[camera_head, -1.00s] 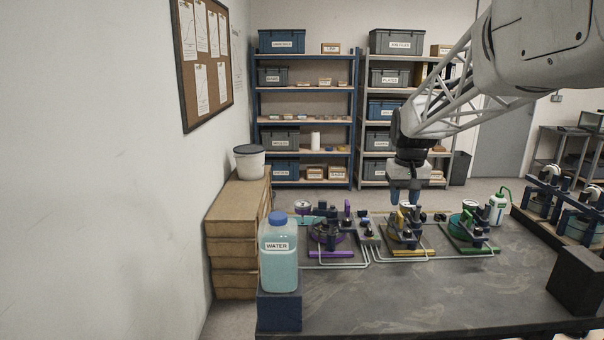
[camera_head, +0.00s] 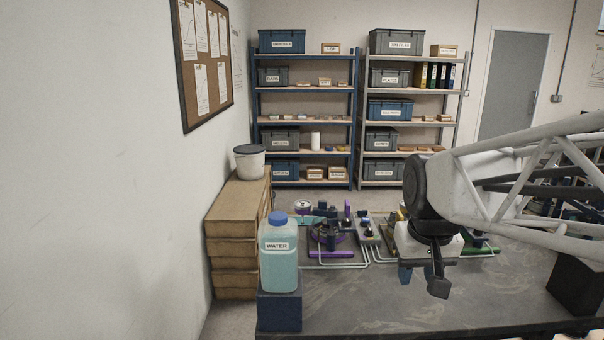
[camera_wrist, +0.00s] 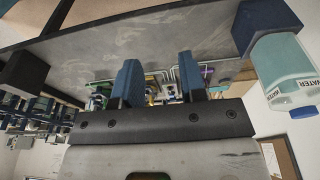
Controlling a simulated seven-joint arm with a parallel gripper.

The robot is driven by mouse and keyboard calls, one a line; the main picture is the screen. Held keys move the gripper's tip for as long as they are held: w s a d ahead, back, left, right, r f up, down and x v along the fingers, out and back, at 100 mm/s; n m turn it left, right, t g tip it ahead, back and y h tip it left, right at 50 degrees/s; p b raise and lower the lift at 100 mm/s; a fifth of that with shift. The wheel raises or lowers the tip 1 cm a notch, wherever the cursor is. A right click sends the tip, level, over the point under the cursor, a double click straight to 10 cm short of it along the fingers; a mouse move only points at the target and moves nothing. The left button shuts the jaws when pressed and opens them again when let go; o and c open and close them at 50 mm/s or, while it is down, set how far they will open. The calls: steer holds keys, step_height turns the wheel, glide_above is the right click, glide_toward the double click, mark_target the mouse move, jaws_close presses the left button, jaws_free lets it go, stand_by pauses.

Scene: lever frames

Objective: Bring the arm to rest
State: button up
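My gripper (camera_head: 421,281) hangs over the front part of the dark bench (camera_head: 350,308), right of the middle in the head view. In the wrist view its two blue fingers (camera_wrist: 159,65) stand apart with nothing held between them. Behind them lie the lever frames, small and partly hidden. In the head view, the purple lever frame (camera_head: 331,236) is in plain sight at the bench's back. My arm hides most of the yellow and green ones.
A water bottle (camera_head: 279,265) stands on a blue block (camera_head: 279,311) at the bench's left corner. A black block (camera_head: 577,287) sits at the right. Cardboard boxes (camera_head: 232,240) are stacked beside the left wall. Bare bench lies between bottle and gripper.

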steer(key=s+f, duration=0.2)
steer(key=s, duration=0.4)
steer(key=s+a+f, duration=0.1)
steer(key=s+f, duration=0.2)
steer(key=s, duration=0.3)
steer(key=shift+s+a+f, duration=0.25)
steer(key=shift+f, duration=0.05)
